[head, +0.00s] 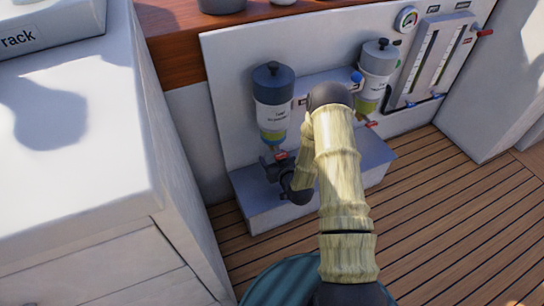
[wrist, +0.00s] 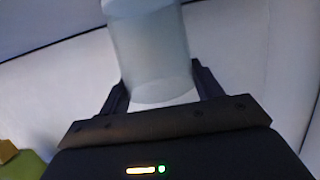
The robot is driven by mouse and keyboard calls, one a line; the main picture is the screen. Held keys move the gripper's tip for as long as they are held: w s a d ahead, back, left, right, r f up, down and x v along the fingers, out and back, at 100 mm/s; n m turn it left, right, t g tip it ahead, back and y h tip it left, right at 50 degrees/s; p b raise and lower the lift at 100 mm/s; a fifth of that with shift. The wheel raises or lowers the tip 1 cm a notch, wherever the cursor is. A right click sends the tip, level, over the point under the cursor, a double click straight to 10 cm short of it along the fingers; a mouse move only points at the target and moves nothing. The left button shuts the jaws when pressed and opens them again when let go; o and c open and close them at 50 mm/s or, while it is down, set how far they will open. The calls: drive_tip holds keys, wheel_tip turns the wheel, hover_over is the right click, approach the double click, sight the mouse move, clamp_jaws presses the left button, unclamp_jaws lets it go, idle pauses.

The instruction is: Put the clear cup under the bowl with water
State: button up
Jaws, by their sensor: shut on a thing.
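My gripper (wrist: 160,88) is shut on the clear cup (wrist: 152,45), a translucent cylinder between its two fingers in the wrist view. In the head view my gripper (head: 276,168) is low at the left filter, close beneath its bowl and beside a small red valve (head: 281,155). The cup cannot be made out there. The left filter's bowl (head: 272,139) shows yellowish fluid with a bluish layer at the bottom. The right filter's bowl (head: 366,104) looks yellowish and is partly hidden by my arm.
Both filters, the left (head: 273,95) and right (head: 378,68), hang on a white panel above a grey ledge (head: 262,215). A gauge (head: 407,19) and sight-tube board (head: 436,55) are at right. A white cabinet (head: 70,140) stands at left. Plank floor (head: 450,215) is open at right.

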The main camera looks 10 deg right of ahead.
drive_tip(key=shift+s+f, duration=0.1)
drive_tip(key=shift+f, duration=0.1)
drive_tip(key=o, duration=1.1)
drive_tip(key=shift+a, duration=0.15)
drive_tip(key=shift+s+r, duration=0.2)
drive_tip(key=p+v, duration=0.5)
drive_tip(key=v, duration=0.6)
drive_tip(key=shift+s+d+r, duration=0.1)
drive_tip(key=shift+s+d, duration=0.1)
drive_tip(key=shift+s, duration=0.05)
drive_tip(key=shift+w, duration=0.1)
